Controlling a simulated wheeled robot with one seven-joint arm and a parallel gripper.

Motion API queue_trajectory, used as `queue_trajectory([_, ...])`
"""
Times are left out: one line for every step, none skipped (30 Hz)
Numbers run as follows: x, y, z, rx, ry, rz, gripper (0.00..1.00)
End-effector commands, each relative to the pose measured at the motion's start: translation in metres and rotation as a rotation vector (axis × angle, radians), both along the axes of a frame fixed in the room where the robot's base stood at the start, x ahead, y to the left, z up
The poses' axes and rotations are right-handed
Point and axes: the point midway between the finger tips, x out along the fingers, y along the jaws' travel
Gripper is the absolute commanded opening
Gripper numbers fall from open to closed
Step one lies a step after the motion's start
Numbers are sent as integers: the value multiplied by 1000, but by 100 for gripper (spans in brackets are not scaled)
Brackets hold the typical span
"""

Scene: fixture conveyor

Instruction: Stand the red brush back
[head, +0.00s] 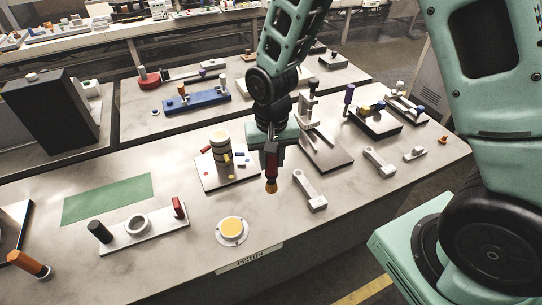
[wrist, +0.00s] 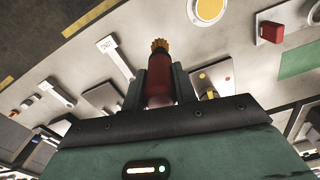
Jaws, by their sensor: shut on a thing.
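The red brush (head: 272,171) hangs in my gripper (head: 271,153), upright, with its orange bristle end pointing down. It is above the table (head: 185,262), apart from the surface as far as I can tell. In the wrist view the brush (wrist: 160,88) sits between the two dark fingers of my gripper (wrist: 159,84), its orange tip reaching past them. My gripper is shut on its red body. A white plate (head: 158,236) at front left carries a black cylinder (head: 99,231), a pale ring (head: 136,223) and a red block (head: 178,207).
A yellow-topped round dish (head: 231,230) lies front centre. A pale link (head: 311,191) lies right of the brush. A board with a banded cylinder (head: 219,148) stands left. A dark-based stand (head: 327,156) is behind right. A green mat (head: 107,198) is clear.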

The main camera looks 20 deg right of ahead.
Motion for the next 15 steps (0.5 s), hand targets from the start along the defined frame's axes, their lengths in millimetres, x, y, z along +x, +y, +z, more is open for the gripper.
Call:
queue_trajectory([0,0,0,0,0,0,5])
queue_trajectory([0,0,0,0,0,0,5])
queue_trajectory([0,0,0,0,0,0,5])
queue_trajectory([0,0,1,0,0,-1,5])
queue_trajectory([0,0,0,0,0,-1,5])
queue_trajectory([0,0,-2,0,0,-1,5])
queue_trajectory([0,0,-2,0,0,-1,5])
queue_trajectory([0,0,-4,0,0,-1,5])
queue_trajectory([0,0,-5,0,1,-1,5])
queue_trajectory([0,0,-7,0,1,-1,5])
queue_trajectory([0,0,-8,0,1,-1,5])
queue_trajectory([0,0,-11,0,1,-1,5])
queue_trajectory([0,0,-13,0,1,-1,5])
queue_trajectory([0,0,-15,-1,1,-1,5])
queue_trajectory([0,0,-18,-1,1,-1,5])
